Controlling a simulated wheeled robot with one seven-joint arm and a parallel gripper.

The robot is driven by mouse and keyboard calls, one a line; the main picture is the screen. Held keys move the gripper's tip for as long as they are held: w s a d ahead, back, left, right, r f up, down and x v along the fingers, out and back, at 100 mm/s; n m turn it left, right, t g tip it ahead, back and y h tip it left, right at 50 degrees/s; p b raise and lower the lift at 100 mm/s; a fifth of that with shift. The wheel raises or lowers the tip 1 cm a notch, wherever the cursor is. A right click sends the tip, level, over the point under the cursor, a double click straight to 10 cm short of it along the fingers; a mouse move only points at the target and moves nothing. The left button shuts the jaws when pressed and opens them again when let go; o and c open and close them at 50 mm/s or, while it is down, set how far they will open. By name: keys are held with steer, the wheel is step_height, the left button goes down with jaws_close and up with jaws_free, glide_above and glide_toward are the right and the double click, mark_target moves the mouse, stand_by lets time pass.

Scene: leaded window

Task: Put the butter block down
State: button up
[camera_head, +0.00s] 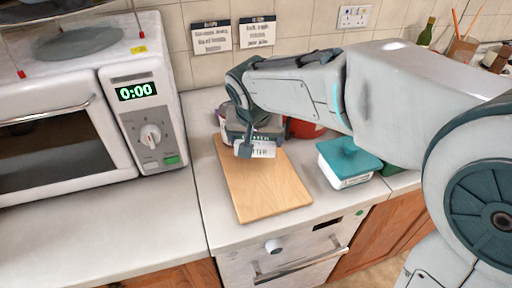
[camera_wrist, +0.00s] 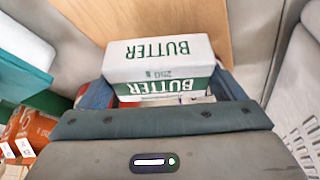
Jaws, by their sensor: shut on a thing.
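The butter block (camera_wrist: 158,60) is white with green lettering and a green band. My gripper (camera_head: 246,148) is shut on it, with one finger on each side in the wrist view. In the head view the butter block (camera_head: 262,151) shows at the far end of a wooden cutting board (camera_head: 265,192). The board also shows beyond the block in the wrist view (camera_wrist: 215,22). I cannot tell whether the block touches the board or is held just above it.
A white tub with a teal lid (camera_head: 349,162) stands right of the board. A red item (camera_head: 305,129) is partly hidden behind my arm. A microwave (camera_head: 60,140) stands at the left. The near part of the board and the counter left of it are clear.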

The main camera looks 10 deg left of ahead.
mark_target(256, 150)
steer(key=shift+f, duration=1.9)
steer(key=shift+f+b, duration=0.2)
steer(key=shift+b, duration=0.1)
steer(key=o, duration=0.9)
steer(key=shift+r, duration=0.1)
